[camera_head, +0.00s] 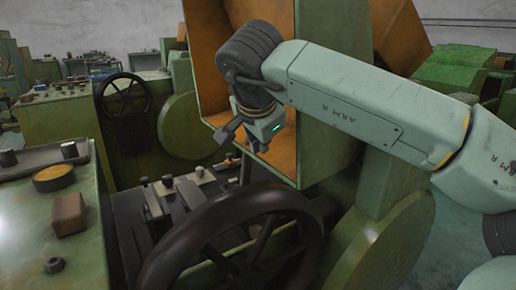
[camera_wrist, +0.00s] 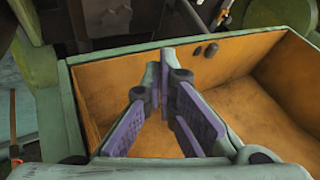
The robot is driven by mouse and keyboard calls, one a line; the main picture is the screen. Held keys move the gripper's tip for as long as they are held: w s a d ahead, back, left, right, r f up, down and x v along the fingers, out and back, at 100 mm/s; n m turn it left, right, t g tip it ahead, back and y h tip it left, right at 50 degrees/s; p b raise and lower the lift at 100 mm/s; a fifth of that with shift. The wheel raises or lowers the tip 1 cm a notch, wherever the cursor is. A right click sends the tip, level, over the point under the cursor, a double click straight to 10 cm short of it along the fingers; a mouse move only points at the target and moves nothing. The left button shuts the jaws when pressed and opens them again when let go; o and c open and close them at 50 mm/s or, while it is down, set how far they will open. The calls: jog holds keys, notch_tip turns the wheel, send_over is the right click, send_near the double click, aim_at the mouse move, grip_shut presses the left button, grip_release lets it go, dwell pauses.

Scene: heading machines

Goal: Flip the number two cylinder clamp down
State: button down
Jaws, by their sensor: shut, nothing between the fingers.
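A row of small metal clamp-like parts (camera_head: 172,190) stands on the dark bed of the green machine, left of and below my gripper in the head view. I cannot tell which one is the number two cylinder clamp; no number can be read. My gripper (camera_head: 232,160) hangs in front of the orange inside of the open cover, and its fingertips are partly hidden. In the wrist view my gripper (camera_wrist: 167,62) has its purple-padded fingers converging at the tips, shut and empty. It is apart from the clamp-like parts.
The open green cover with an orange inside (camera_head: 215,50) stands close to my gripper; it also shows in the wrist view (camera_wrist: 225,62). A large dark handwheel (camera_head: 185,245) is in front of the bed. A green console (camera_head: 45,240) with buttons is at left.

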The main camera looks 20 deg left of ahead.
jog(key=p+x, duration=0.1)
jog(key=x, duration=0.7)
jog(key=shift+w+f+p, duration=0.15)
jog(key=shift+w+p, duration=0.05)
jog(key=shift+p, duration=0.15)
jog(key=w+a+p, duration=0.1)
jog(key=w+a, duration=0.2)
jog(key=shift+a+f+p, duration=0.1)
jog(key=shift+p, duration=0.25)
